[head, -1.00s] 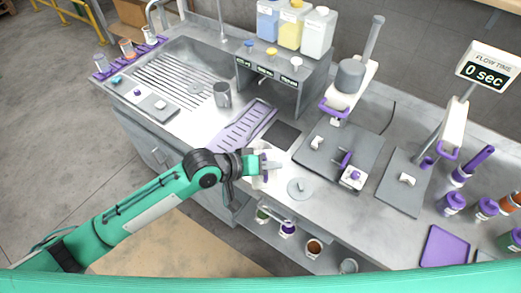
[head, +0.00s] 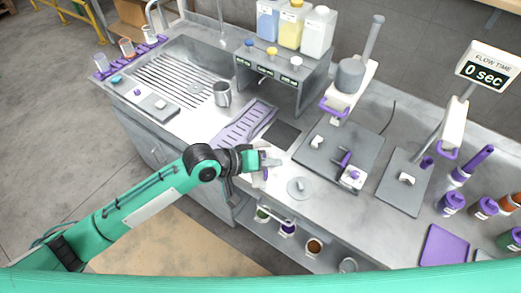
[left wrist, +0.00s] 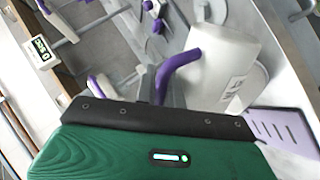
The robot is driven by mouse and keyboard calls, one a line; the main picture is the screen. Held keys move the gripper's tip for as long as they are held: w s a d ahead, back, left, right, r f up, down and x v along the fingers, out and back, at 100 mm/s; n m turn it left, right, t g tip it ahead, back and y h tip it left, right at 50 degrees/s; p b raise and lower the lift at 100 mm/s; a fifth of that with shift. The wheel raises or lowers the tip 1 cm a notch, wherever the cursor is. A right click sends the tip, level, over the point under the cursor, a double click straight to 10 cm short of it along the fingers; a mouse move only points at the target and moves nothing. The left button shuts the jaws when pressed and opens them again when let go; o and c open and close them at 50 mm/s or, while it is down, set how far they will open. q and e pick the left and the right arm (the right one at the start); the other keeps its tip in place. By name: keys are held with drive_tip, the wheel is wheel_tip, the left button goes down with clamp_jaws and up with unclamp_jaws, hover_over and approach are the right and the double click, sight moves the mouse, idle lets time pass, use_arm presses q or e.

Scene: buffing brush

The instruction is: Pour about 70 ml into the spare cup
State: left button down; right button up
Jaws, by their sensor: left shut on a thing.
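My left gripper (head: 266,161) is shut on the purple handle (left wrist: 178,72) of a whitish jug (left wrist: 222,65) with a small label. In the head view the gripper mostly hides the jug, over the front of the counter; its tilt and fill level are unclear. A grey metal mug (head: 222,94) stands by the sink, behind the gripper. Which vessel is the spare cup, I cannot tell. My right gripper is not in view.
A slotted purple tray (head: 243,125) and a dark square plate (head: 281,137) lie behind the gripper. A round grey disc (head: 300,188) lies to its right. A dispenser stand (head: 285,75) with bottles is at the back. A display (head: 487,66) reads 0 sec.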

sight(272, 181)
use_arm(q)
drive_tip(key=shift+w+r, duration=0.2)
idle(0.5)
drive_tip(key=shift+w+r+n+g, duration=0.25)
drive_tip(key=shift+n+g, duration=0.05)
drive_tip(key=shift+g, duration=0.2)
idle(0.5)
drive_tip(key=s+f+m+t, duration=0.1)
drive_tip(key=s+f+t+b, duration=0.1)
drive_tip(key=f, duration=0.1)
drive_tip(key=shift+s+f+m, duration=0.15)
drive_tip(key=shift+s+m, duration=0.05)
drive_tip(key=shift+m, duration=0.2)
drive_tip(key=shift+s+t, duration=0.1)
drive_tip(key=shift+t, duration=0.3)
drive_tip(key=shift+s+d+f+m+t+h+b, duration=0.15)
drive_tip(key=shift+f+m+b, duration=0.15)
drive_tip(key=shift+f+b, duration=0.15)
drive_tip(key=shift+s+a+f+m+t+h+b, duration=0.1)
drive_tip(key=shift+s+f+m+t+h+b, duration=0.05)
drive_tip(key=shift+f+m+b, duration=0.2)
drive_tip(key=shift+s+f+m+t+b, duration=0.35)
drive_tip(key=shift+t, duration=0.05)
